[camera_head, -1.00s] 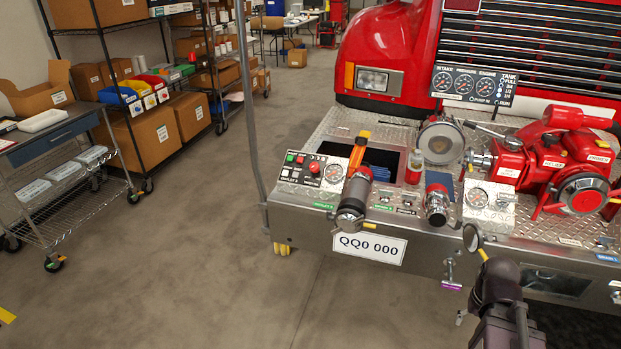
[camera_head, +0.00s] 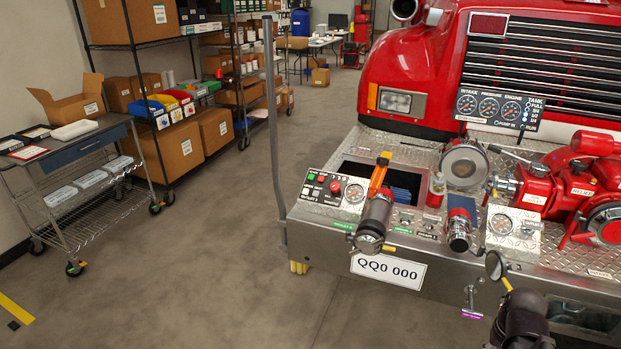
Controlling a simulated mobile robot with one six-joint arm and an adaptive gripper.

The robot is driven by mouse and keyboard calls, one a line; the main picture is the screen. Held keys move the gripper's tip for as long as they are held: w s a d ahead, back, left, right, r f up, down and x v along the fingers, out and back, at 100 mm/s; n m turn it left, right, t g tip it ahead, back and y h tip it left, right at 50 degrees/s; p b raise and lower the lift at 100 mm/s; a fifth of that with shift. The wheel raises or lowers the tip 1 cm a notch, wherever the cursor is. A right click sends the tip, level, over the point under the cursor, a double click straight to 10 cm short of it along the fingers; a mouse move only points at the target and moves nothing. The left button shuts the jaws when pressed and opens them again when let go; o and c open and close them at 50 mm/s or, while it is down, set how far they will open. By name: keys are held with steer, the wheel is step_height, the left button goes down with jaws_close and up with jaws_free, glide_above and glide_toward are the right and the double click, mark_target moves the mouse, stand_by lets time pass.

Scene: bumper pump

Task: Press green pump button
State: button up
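The control panel (camera_head: 332,192) is a silver box at the left end of the truck's front bumper. A small green pump button (camera_head: 311,176) is on its upper left face, beside a red button (camera_head: 321,178). A larger red button and a gauge are to the right. The panel's small lettering is too blurred to read fully. A dark part of my arm with my gripper (camera_head: 520,325) shows at the lower right, in front of the bumper and well apart from the panel. Its fingers are not clear, so I cannot tell whether it is open or shut.
A grey pole (camera_head: 274,140) rises beside the bumper's left end. A hose nozzle (camera_head: 374,220) juts forward right of the panel. A round disc on a stalk (camera_head: 495,265) stands near my arm. A wire cart (camera_head: 75,185) is at the left; the floor between is clear.

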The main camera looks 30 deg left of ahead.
jaws_close()
stand_by(1.0)
